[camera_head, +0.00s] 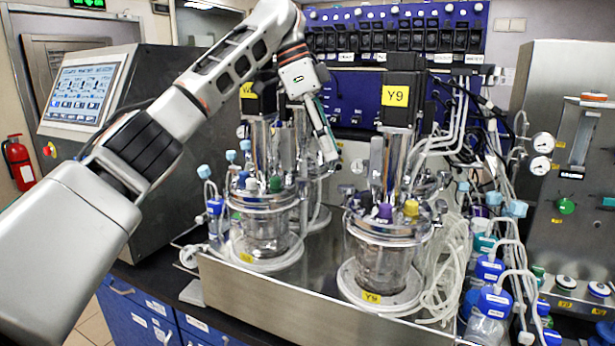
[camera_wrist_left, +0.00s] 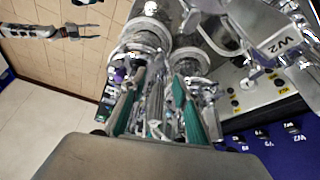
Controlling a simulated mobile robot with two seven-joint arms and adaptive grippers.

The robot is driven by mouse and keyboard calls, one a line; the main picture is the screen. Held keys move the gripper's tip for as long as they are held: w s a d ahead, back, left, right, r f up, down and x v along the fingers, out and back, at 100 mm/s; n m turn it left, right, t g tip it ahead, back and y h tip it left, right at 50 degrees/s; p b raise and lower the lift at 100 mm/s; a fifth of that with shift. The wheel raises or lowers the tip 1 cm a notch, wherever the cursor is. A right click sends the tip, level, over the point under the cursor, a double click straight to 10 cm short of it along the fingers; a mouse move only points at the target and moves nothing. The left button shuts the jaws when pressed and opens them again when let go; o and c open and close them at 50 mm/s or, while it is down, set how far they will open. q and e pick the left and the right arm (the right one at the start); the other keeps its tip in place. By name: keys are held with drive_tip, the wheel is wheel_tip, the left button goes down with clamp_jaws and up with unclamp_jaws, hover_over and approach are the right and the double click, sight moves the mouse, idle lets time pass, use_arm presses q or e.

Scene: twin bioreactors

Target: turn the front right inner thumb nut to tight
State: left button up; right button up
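The right bioreactor (camera_head: 385,230), with a yellow Y9 tag, stands upright on the steel bench unit. Small silver fittings crowd its head plate; I cannot tell which one is the front right inner thumb nut. The left bioreactor (camera_head: 262,215) stands beside it, with coloured caps on its plate. My left gripper (camera_head: 328,150) hangs between the two reactor heads, pointing down, with nothing visibly held. In the left wrist view its two teal-padded fingers (camera_wrist_left: 160,115) are apart. An arm that looks like my right one shows at the upper left there, its gripper (camera_wrist_left: 84,31) too small to read.
Clear tubes and bottles with blue caps (camera_head: 490,268) crowd the right side. A control screen (camera_head: 82,93) stands at the left. A blue panel (camera_head: 352,102) with pumps is behind. The steel tray's front (camera_head: 290,308) is clear.

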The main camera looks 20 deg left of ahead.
sight(345, 186)
use_arm(q)
drive_tip(key=x, duration=0.8)
drive_tip(key=shift+d, duration=0.15)
clamp_jaws()
